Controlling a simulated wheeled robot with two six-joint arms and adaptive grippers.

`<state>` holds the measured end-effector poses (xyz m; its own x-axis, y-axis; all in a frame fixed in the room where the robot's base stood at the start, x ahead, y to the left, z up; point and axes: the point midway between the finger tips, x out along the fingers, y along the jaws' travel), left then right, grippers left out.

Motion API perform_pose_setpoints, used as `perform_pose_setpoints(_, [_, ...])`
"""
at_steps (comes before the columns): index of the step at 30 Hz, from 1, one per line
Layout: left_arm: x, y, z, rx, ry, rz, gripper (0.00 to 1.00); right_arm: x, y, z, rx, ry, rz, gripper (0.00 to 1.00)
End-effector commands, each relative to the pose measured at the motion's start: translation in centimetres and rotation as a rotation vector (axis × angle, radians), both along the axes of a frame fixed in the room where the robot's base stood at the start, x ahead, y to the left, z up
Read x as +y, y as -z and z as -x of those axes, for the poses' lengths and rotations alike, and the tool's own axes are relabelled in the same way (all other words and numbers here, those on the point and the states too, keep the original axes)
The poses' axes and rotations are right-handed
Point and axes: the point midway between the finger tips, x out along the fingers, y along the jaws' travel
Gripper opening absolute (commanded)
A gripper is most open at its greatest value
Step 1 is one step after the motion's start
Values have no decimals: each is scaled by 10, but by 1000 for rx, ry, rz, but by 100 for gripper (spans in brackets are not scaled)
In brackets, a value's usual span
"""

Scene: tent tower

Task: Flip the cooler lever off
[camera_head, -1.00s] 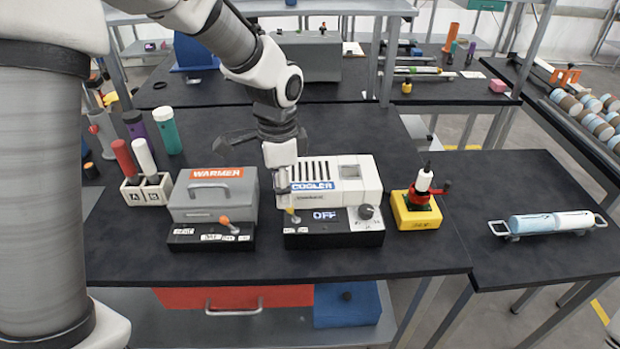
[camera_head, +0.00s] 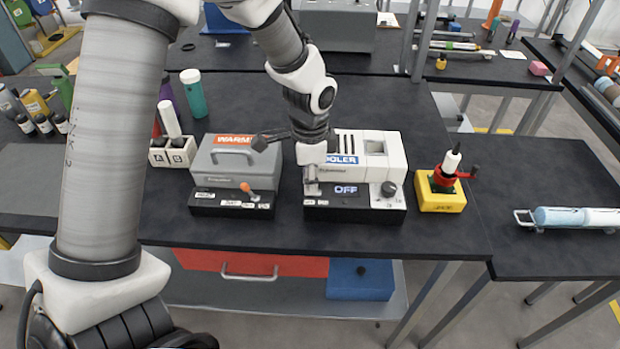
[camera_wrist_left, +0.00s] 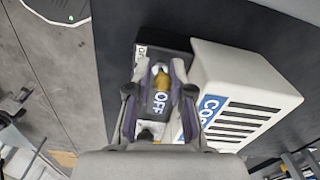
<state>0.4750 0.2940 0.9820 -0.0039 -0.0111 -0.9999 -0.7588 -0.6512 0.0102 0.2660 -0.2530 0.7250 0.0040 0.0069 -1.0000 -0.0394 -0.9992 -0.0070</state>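The cooler (camera_head: 400,150) is a white box with dark vent slots and a black front base. Its lit display (camera_head: 346,190) reads OFF in both the head and left wrist views. The yellow-tipped cooler lever (camera_wrist_left: 160,82) shows in the left wrist view at the label end of the base; in the head view my gripper mostly hides it. My left gripper (camera_head: 312,188) points down at the cooler's left front. In the wrist view its fingers (camera_wrist_left: 159,92) stand apart on either side of the lever; whether one touches it is unclear. My right gripper is not in view.
The grey warmer (camera_head: 238,165) with its orange lever (camera_head: 245,187) stands close left of the cooler. A yellow block with a red fixture (camera_head: 440,195) stands to the right. A white holder (camera_head: 172,155) with tubes is farther left. The front table strip is clear.

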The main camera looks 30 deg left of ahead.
Motion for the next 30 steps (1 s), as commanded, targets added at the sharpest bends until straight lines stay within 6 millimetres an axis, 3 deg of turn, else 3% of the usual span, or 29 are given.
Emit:
perform_pose_setpoints(29, [6, 5, 6, -93, -1, 164, 0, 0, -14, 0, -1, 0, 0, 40])
perform_pose_setpoints(30, [6, 5, 6, -93, -1, 163, 30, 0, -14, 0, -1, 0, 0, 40])
